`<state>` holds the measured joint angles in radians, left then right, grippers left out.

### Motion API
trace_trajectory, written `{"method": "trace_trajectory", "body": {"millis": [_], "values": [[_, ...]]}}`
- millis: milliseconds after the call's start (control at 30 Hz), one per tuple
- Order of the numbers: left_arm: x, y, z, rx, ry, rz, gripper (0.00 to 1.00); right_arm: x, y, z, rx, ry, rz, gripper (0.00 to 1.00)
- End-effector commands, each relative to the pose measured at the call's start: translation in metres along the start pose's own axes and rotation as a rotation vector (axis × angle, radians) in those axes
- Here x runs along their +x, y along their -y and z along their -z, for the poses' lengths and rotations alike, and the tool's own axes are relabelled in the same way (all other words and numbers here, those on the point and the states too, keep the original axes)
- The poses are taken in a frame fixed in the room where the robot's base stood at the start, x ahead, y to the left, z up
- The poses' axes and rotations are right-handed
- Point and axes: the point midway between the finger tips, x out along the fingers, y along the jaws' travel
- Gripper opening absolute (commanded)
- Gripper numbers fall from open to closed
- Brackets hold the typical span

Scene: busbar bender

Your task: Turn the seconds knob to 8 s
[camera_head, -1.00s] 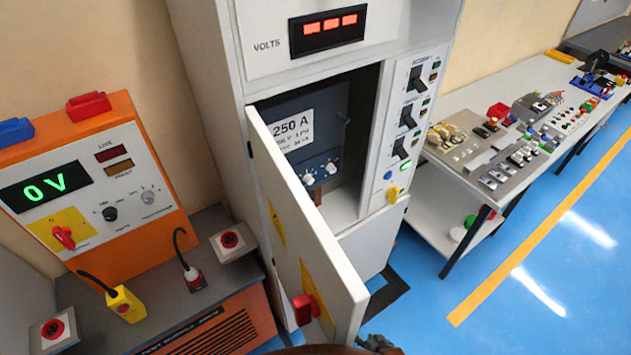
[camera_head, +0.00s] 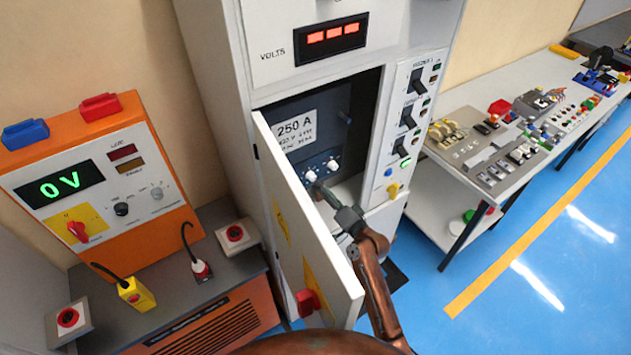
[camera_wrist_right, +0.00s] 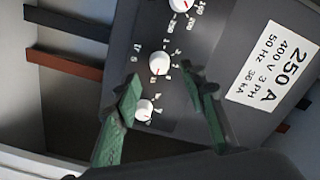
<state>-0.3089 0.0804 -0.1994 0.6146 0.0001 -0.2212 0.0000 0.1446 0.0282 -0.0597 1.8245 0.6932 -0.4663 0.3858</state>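The breaker panel (camera_head: 298,132), dark grey with a white 250 A label, sits inside the open cabinet. White knobs (camera_head: 333,164) show low on it in the head view. In the right wrist view I see three white knobs in a row: one at the top edge (camera_wrist_right: 180,5), a middle one (camera_wrist_right: 159,63) and a lower one (camera_wrist_right: 144,109). My left gripper is not in view.
The cabinet door (camera_head: 300,215) stands open left of my right arm. Switches (camera_head: 410,115) line the cabinet's right side. An orange test unit (camera_head: 130,255) stands left, and a bench with parts (camera_head: 480,165) stands right.

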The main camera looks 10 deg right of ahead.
Motion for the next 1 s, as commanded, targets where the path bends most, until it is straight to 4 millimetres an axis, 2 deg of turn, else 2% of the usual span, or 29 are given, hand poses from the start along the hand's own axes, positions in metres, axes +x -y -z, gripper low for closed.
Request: {"method": "trace_trajectory", "body": {"millis": [100,300,667,1000], "values": [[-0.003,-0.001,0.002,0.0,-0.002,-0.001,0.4,0.021,0.002,0.0,0.001,0.0,0.001,0.39],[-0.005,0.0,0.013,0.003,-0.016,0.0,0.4,0.043,0.0,0.001,0.0,-0.001,-0.001,0.39],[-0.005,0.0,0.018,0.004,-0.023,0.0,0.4,0.05,-0.001,0.0,-0.002,0.0,-0.002,0.39],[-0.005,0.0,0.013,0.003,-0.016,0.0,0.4,0.05,-0.001,0.0,-0.001,0.0,-0.002,0.17]]}}
